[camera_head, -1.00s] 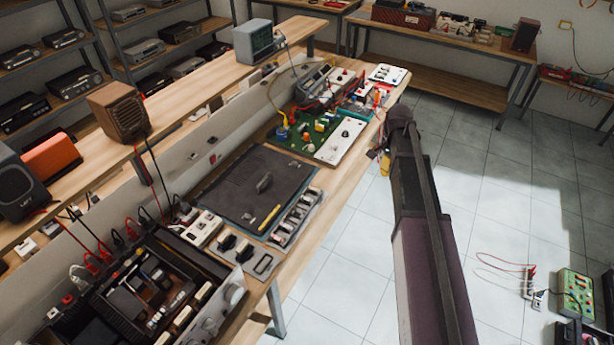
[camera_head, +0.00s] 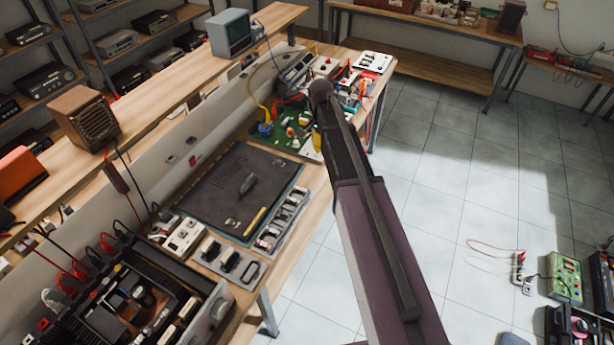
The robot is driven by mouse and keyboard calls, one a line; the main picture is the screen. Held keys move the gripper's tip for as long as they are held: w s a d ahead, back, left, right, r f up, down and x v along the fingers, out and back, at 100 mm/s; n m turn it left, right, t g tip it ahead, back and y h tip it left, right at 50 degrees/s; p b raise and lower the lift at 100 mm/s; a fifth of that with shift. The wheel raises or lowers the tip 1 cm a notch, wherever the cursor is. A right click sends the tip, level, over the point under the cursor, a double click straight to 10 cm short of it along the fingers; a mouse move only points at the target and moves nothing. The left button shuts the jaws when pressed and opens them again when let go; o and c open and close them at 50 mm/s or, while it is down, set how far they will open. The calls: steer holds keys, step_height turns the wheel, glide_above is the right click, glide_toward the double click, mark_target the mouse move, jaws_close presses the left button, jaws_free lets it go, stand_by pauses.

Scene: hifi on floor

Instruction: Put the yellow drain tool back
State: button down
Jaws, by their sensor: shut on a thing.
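A slim yellow tool (camera_head: 255,221) lies on the front right part of the dark mat (camera_head: 215,190) on the workbench. I cannot tell if it is the drain tool. My arm reaches up from the bottom of the view over the bench's right edge, its far joint near the green circuit board (camera_head: 283,139). My gripper is hidden behind the arm, so its jaws and anything in them cannot be seen.
A tray of small parts (camera_head: 282,222) lies beside the mat. An opened hifi unit (camera_head: 135,300) fills the near left of the bench. A speaker (camera_head: 85,118) stands on the raised shelf. The tiled floor (camera_head: 430,180) to the right is mostly clear; a green device (camera_head: 565,278) stands there.

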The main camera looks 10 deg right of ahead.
steer(key=shift+s+a+r, duration=0.1)
steer(key=shift+s, duration=0.05)
steer(key=shift+a, duration=0.15)
steer(key=shift+n, duration=0.9)
steer(key=shift+s+a+f+b, duration=0.95)
steer(key=shift+s+f+b, duration=0.4)
steer(key=shift+f+b, duration=1.4)
steer(key=shift+s+a+f+b, duration=0.95)
steer(key=shift+s+f+b, duration=0.4)
steer(key=shift+f+b, duration=1.35)
steer(key=shift+s+a+f+b, duration=0.95)
steer(key=shift+s+f+b, duration=0.4)
steer(key=shift+f+b, duration=1.4)
steer(key=shift+w, duration=0.15)
steer(key=w+d, duration=0.1)
steer(key=w, duration=0.3)
steer(key=w+d+f, duration=0.1)
steer(key=w+d, duration=0.1)
steer(key=w, duration=0.3)
steer(key=w+d+b, duration=0.1)
steer(key=w+d, duration=0.1)
steer(key=w, duration=0.2)
steer(key=shift+w+d+f, duration=0.15)
steer(key=shift+w, duration=0.1)
